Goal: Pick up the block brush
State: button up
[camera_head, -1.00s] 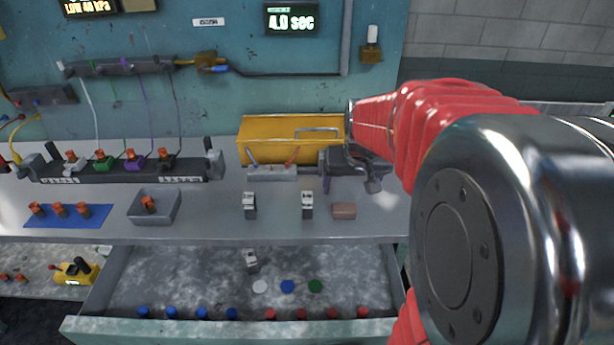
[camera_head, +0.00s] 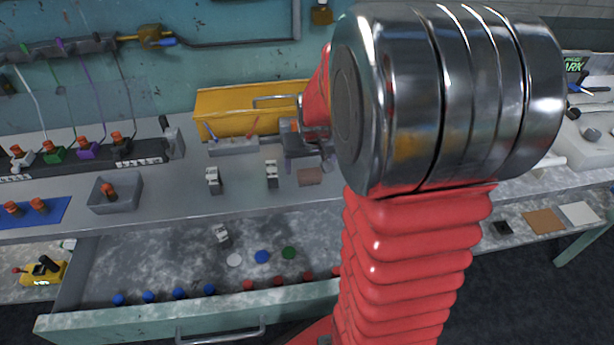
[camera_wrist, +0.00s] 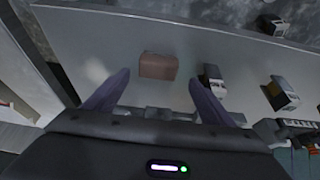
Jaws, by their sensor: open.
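A small brownish-pink block, which I take to be the block brush (camera_head: 310,177), lies flat on the grey bench near its front edge. It also shows in the wrist view (camera_wrist: 158,66), beyond the fingertips and between their lines. My gripper (camera_wrist: 158,82) is open and empty, with its two purple-grey fingers spread on either side of the block's position. In the head view my gripper is small and dark, just behind the block, and partly hidden by my red arm. I see no contact with the block. Bristles cannot be made out.
Two small grey-and-white blocks (camera_head: 213,180) (camera_head: 272,174) stand left of the brush. A yellow box (camera_head: 230,110) and a small holder (camera_head: 232,147) stand behind. An open drawer (camera_head: 130,255) with several coloured caps lies below the bench edge. A grey tray (camera_head: 128,193) is further left.

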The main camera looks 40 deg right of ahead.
aim_at(309, 172)
jog(key=shift+f, duration=0.15)
jog(key=shift+x, duration=2.6)
jog(key=shift+s+d, duration=0.1)
jog(key=shift+d, duration=0.05)
jog(key=shift+c, duration=0.4)
jog(key=c, duration=1.2)
notch_tip(309, 172, up, 10)
jog(key=shift+r, duration=0.1)
